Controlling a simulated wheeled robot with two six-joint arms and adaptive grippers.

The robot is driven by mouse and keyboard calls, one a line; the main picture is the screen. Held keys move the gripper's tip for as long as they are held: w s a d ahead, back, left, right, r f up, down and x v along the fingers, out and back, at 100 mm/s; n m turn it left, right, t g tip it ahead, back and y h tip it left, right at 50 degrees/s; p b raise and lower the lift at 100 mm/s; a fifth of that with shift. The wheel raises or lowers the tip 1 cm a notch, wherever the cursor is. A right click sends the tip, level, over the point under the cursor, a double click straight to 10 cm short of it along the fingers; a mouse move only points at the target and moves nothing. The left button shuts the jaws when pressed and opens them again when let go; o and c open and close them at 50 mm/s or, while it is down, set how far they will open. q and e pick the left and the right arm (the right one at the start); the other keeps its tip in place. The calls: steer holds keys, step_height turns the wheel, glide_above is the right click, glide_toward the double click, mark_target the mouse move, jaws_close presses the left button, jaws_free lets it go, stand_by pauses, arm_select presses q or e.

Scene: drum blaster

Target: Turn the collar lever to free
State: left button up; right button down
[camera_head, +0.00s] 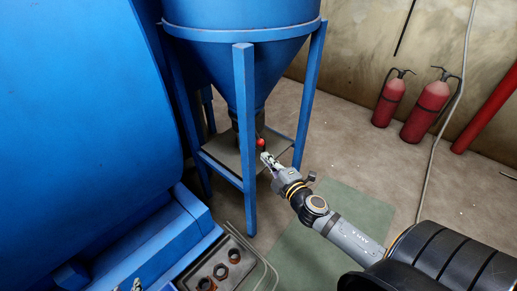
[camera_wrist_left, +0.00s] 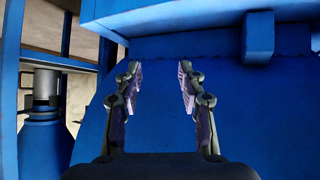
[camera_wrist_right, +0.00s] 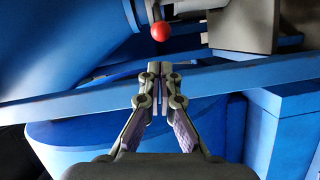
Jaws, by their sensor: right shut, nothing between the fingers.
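The collar lever shows as a red ball knob (camera_head: 260,142) beside the dark collar under the blue hopper cone (camera_head: 262,75). In the right wrist view the red knob (camera_wrist_right: 160,32) sits on a short dark stem at the top of the picture. My right gripper (camera_head: 265,157) is just below the knob in the head view. In the right wrist view my right gripper (camera_wrist_right: 160,69) is shut and empty, with its tips apart from the knob. My left gripper (camera_wrist_left: 157,68) is open and empty in front of a blue surface.
A blue frame leg (camera_head: 245,140) stands just left of my right gripper, and a frame rail (camera_wrist_right: 75,103) crosses behind its fingers. A large blue drum housing (camera_head: 85,110) fills the left. Fire extinguishers (camera_head: 425,112) stand by the wall.

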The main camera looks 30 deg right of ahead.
arm_select(q)
steer(key=s+f+g+p, duration=0.4)
steer(key=s+g, duration=0.2)
steer(key=s, duration=0.4)
steer(key=shift+g, duration=0.4)
arm_select(e)
steer(key=w, duration=0.6)
arm_select(q)
steer(key=shift+a, duration=0.1)
arm_select(e)
steer(key=shift+f, duration=0.1)
